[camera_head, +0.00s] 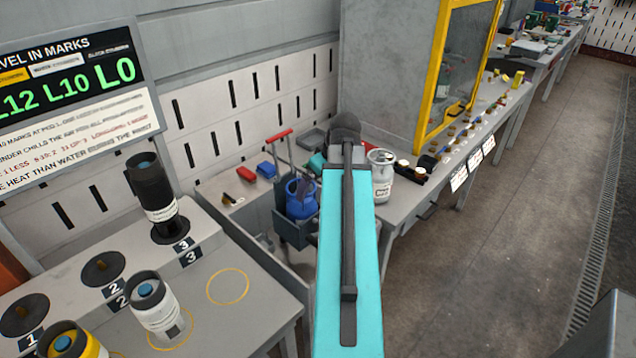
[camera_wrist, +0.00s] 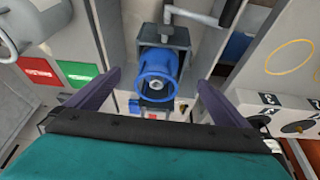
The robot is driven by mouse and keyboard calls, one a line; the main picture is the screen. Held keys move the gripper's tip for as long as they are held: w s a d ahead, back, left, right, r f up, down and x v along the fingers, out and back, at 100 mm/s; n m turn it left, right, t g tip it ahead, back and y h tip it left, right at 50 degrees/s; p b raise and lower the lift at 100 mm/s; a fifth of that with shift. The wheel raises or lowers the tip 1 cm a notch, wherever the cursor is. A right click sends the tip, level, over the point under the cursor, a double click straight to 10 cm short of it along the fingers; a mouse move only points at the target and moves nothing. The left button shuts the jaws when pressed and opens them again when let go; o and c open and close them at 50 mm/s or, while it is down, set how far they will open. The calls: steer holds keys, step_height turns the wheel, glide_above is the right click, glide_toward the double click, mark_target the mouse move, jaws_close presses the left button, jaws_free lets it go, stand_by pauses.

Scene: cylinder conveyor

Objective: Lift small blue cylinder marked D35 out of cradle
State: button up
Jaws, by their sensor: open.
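The small blue cylinder (camera_head: 301,197) sits in a dark grey cradle (camera_head: 292,232) with an upright frame and a red handle, beside the workbench. In the wrist view the blue cylinder (camera_wrist: 156,76) is seen from above, with its round collar and central valve showing, inside the cradle (camera_wrist: 178,36). Its D35 marking cannot be read. My gripper (camera_wrist: 158,92) is open, its two dark fingers spread to the left and right of the cylinder in the picture. No contact with the cylinder shows. In the head view my arm hides most of the gripper.
A white cylinder (camera_head: 381,176) stands on the bench right of my arm. A grey stand at left holds a black cylinder (camera_head: 152,195), another white cylinder (camera_head: 155,305) and a yellow one (camera_head: 72,343). The floor (camera_head: 480,260) at right is clear.

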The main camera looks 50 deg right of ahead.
mark_target(309, 203)
steer(key=shift+p+x, duration=1.4)
steer(key=shift+x, duration=5.05)
steer(key=shift+c, duration=0.5)
steer(key=c, duration=1.8)
steer(key=o, duration=1.1)
steer(key=shift+c, duration=0.2)
steer(key=c, duration=0.8)
steer(key=shift+c, duration=0.2)
steer(key=shift+r, duration=0.15)
steer(key=shift+c, duration=0.2)
